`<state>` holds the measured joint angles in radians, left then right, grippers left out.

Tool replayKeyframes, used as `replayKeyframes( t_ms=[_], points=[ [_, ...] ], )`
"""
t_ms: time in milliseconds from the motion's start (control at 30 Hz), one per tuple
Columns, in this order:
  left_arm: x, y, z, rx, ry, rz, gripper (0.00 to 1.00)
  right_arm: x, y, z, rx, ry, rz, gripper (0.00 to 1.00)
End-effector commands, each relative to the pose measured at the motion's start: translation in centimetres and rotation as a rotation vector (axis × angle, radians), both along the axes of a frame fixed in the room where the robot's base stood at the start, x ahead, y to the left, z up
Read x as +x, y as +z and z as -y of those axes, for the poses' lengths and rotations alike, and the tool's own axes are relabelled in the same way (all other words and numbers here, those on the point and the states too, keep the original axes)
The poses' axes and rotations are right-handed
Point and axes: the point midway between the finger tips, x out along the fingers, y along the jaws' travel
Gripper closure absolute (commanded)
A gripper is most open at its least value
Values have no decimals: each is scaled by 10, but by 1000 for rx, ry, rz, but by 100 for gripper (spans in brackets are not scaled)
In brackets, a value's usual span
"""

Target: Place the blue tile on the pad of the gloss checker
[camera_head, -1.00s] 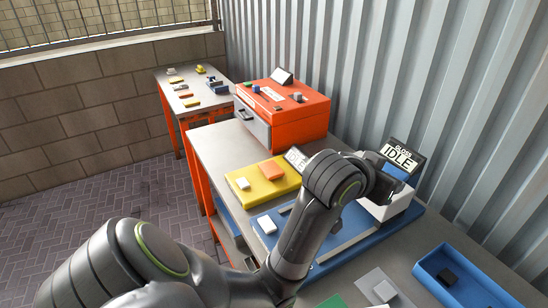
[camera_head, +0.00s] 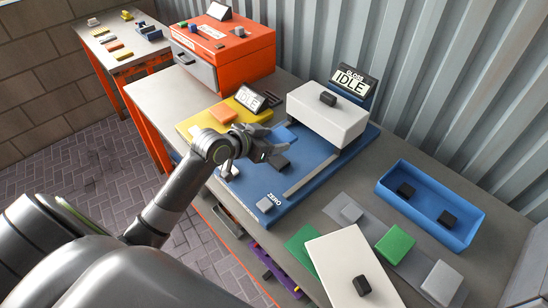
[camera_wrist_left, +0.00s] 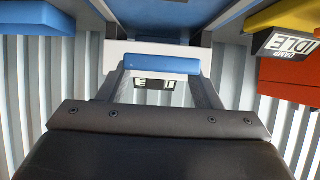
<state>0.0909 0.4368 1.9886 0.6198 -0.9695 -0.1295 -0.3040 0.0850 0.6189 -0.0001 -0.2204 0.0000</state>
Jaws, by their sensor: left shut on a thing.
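The blue tile (camera_head: 286,134) is held between the fingers of my left gripper (camera_head: 277,145), which is shut on it. In the left wrist view the tile (camera_wrist_left: 162,64) spans the gap between the two fingertips (camera_wrist_left: 160,72). The gloss checker has a blue base (camera_head: 323,163), a white block (camera_head: 325,117) with a black knob, and a display (camera_head: 350,81) reading GLOSS IDLE. The gripper and tile are above the base, left of the white block. A small dark square (camera_head: 280,164) lies just below the gripper; I cannot tell whether it is the pad. My right gripper is not in view.
A grey ZERO button (camera_head: 265,204) is at the base's front. A yellow device (camera_head: 197,122) and an orange box (camera_head: 222,50) stand behind left.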

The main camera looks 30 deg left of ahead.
Motion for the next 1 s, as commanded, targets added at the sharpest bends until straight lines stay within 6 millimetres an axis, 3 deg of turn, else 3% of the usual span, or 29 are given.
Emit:
replayKeyframes(
  t_ms=[100,500,933,967,1000],
  points=[
    [0,-21,0,-3,2,-3,65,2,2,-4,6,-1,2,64],
    [0,-67,0,0,1,0,65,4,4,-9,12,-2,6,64],
    [0,-75,0,1,0,0,65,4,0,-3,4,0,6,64],
    [0,-74,0,1,0,0,38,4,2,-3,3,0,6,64],
    [0,-74,0,1,0,0,32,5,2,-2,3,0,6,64]
  ],
)
